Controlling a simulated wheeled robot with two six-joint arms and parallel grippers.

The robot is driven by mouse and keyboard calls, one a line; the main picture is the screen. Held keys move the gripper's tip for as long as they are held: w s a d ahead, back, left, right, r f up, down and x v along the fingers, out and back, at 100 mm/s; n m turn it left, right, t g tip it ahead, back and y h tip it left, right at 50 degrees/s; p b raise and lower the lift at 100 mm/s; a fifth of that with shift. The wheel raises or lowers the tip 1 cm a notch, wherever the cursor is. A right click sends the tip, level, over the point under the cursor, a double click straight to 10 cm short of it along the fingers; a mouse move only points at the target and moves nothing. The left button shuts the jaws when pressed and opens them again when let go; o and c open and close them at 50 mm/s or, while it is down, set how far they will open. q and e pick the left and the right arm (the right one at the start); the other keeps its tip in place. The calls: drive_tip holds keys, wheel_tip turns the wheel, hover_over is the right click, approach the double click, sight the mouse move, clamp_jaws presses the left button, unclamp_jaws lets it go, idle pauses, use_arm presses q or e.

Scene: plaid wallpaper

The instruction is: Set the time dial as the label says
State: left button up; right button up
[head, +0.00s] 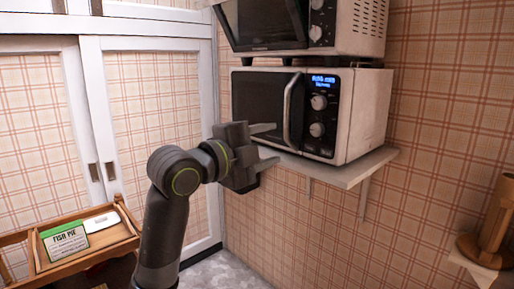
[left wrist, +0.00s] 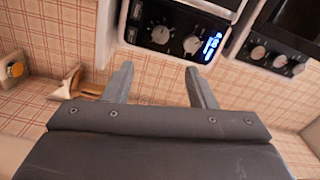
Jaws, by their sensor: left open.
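The lower microwave (head: 345,120) stands on a wall shelf, with a lit blue display (head: 323,82) above an upper dial (head: 318,102) and a lower dial (head: 316,129). The dial markings are too small to read, so I cannot tell which sets time. In the left wrist view the picture is turned sideways, with the lower dial (left wrist: 160,35) and upper dial (left wrist: 192,45) beyond the fingers. My left gripper (head: 270,145) is open and empty, in front of the microwave, apart from the dials. A green and white box reading "FISH PIE" (head: 65,243) sits at lower left; its small print is unreadable.
A second microwave (head: 345,25) sits directly above. The shelf (head: 350,172) projects under the lower one. The microwave's door handle (head: 291,110) stands out near my fingers. A wooden tray (head: 95,250) holds the box and a white item (head: 102,222). A wooden object (head: 494,220) stands at right.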

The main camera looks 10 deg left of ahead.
use_arm(q)
drive_tip(key=shift+v, duration=1.2)
use_arm(e)
drive_tip(key=shift+s+f, duration=0.15)
drive_tip(key=shift+f, duration=0.2)
